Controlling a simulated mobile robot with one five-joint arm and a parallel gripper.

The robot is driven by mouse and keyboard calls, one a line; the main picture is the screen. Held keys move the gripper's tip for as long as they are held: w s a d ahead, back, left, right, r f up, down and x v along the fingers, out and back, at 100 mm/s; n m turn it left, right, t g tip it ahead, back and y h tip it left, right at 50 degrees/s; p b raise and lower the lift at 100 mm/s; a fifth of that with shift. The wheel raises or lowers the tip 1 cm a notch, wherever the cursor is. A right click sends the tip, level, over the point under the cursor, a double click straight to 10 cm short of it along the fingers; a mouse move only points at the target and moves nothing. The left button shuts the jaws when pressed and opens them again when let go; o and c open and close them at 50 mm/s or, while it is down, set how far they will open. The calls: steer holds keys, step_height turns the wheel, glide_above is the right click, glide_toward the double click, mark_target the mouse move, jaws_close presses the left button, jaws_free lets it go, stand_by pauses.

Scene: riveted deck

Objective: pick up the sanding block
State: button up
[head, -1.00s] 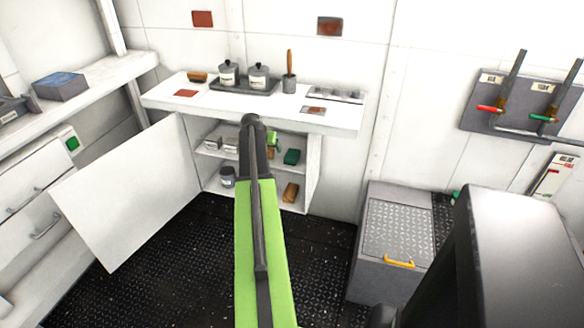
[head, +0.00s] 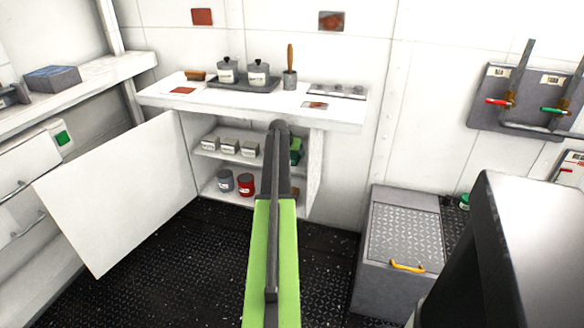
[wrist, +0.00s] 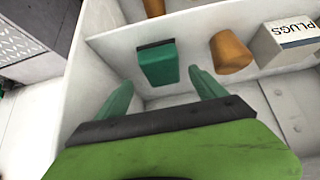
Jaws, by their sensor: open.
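A green block with a dark face along one edge, which looks like the sanding block (wrist: 158,65), stands on the upper shelf inside the open cabinet. In the head view it (head: 295,157) shows partly, just right of my arm. My gripper (wrist: 161,78) is open and empty in the wrist view. Its two green fingers point toward the block, one to each side of its near end. Whether they touch it I cannot tell. In the head view my arm hides the fingers.
An orange-brown tapered piece (wrist: 230,52) and a PLUGS box (wrist: 290,42) stand right of the block. The cabinet side wall (wrist: 92,85) is close on the left. The countertop (head: 200,98) lies above, and the open door (head: 118,190) hangs at left. A grey chest (head: 398,250) stands right.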

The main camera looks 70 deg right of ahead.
mark_target(293, 154)
steer(key=b+x, duration=0.4)
steer(key=x, duration=0.1)
steer(key=shift+w+d, duration=0.2)
steer(key=shift+d, duration=0.05)
steer(key=shift+a+r, duration=0.1)
steer(key=shift+r, duration=0.05)
steer(key=c, duration=1.5)
steer(key=shift+c, duration=0.2)
steer(key=shift+r+p, duration=0.5)
steer(key=shift+p, duration=0.2)
step_height(293, 154, up, 3)
steer(key=p, duration=0.3)
steer(key=shift+r, duration=0.1)
steer(key=s+a, duration=0.1)
steer(key=a, duration=1.7)
steer(key=shift+f, duration=0.35)
steer(key=shift+a, duration=0.1)
